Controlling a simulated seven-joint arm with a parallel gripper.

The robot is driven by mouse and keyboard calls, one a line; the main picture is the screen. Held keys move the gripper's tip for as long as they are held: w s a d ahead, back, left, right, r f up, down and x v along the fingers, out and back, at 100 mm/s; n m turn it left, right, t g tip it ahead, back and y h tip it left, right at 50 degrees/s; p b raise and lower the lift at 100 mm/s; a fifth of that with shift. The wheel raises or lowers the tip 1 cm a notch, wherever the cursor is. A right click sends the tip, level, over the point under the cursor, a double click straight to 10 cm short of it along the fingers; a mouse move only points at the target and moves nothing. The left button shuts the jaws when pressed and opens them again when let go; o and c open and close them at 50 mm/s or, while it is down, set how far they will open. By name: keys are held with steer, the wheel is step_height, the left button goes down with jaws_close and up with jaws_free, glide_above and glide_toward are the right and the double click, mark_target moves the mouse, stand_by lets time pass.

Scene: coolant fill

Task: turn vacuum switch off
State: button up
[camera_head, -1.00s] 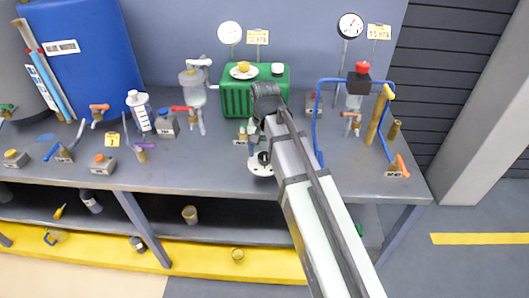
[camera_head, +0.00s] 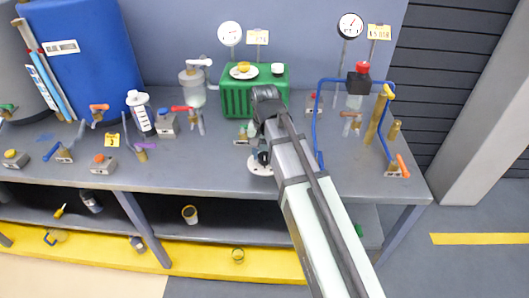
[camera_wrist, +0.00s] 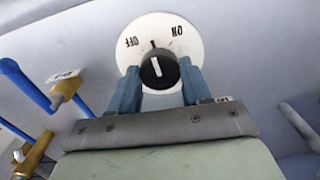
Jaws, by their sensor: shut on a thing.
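The vacuum switch shows in the wrist view as a black round knob (camera_wrist: 160,73) with a white pointer line, on a white dial plate (camera_wrist: 185,28). The plate reads OFF at left and ON at right, both upside down. The pointer line stands nearly upright, slightly tilted; which end is its tip I cannot tell. My gripper (camera_wrist: 159,69) is shut on the knob, one blue finger on each side. In the head view the dial plate (camera_head: 258,169) lies on the bench under my wrist, and my arm hides part of the switch.
A green vacuum pump (camera_head: 235,98) stands behind the switch. A blue pipe frame (camera_head: 319,120) with a black-and-red valve (camera_head: 361,82) rises at right. A sample bottle (camera_head: 140,113) and several small valves stand at left. Bare bench (camera_head: 215,175) lies left of the dial.

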steer(key=shift+c, duration=0.9)
steer(key=shift+n, duration=0.3)
steer(key=n, duration=0.3)
steer(key=shift+n, duration=1.8)
steer(key=o, duration=1.1)
steer(key=shift+c, duration=0.2)
